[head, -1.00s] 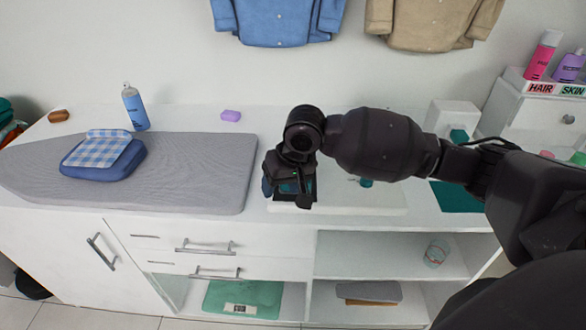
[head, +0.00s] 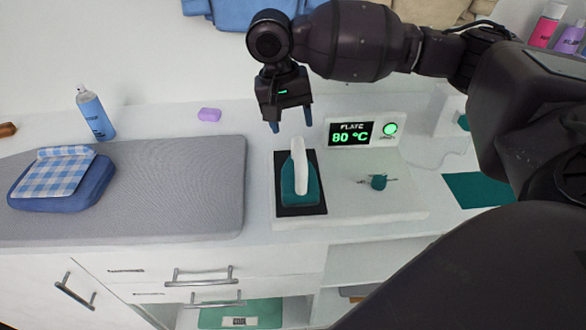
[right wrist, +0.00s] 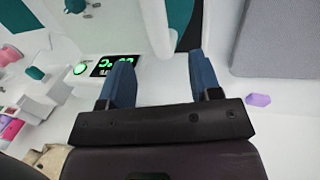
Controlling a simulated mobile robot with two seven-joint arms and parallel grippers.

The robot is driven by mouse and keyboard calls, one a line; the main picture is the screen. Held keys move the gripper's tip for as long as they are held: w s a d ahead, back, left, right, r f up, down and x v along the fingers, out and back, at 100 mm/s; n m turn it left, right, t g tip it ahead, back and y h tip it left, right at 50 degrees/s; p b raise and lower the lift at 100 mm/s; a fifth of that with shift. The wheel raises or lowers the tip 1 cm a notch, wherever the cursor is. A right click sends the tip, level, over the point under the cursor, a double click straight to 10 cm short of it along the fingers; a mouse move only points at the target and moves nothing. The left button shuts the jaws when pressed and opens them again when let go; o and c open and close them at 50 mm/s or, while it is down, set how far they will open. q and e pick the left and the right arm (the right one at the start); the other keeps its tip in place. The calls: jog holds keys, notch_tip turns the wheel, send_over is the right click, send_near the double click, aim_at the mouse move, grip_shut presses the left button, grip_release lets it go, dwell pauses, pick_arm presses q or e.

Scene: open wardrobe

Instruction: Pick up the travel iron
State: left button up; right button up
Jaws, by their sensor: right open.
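The travel iron (head: 301,190) has a teal body and a white handle. It stands on a dark plate (head: 287,210) set in a white station on the counter. My right gripper (head: 291,126) is open and empty, fingers pointing down, just behind the iron in the head view and apart from it. In the right wrist view, the open blue fingers (right wrist: 160,82) show with part of the teal iron (right wrist: 181,18) beyond them at the top edge. My left gripper is not in view.
A display (head: 351,134) reads 80 °C beside a lit green button (head: 390,129).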

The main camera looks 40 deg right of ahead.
aim_at(297, 144)
jog(key=f, duration=0.2)
jog(key=f+b, duration=0.1)
jog(key=f, duration=0.1)
jog(key=shift+s+d+f, duration=0.1)
jog(key=shift+s+d, duration=0.2)
jog(key=shift+s+f, duration=0.2)
jog(key=shift+f, duration=0.4)
jog(key=f, duration=0.1)
jog(key=f+b, duration=0.1)
jog(key=f, duration=0.1)
jog(key=shift+s+d+f+b, duration=0.25)
jog(key=shift+s+f+b, duration=0.05)
jog(key=shift+s, duration=0.1)
jog(key=shift+f, duration=0.4)
jog(key=shift+r, duration=0.15)
jog(key=c, duration=1)
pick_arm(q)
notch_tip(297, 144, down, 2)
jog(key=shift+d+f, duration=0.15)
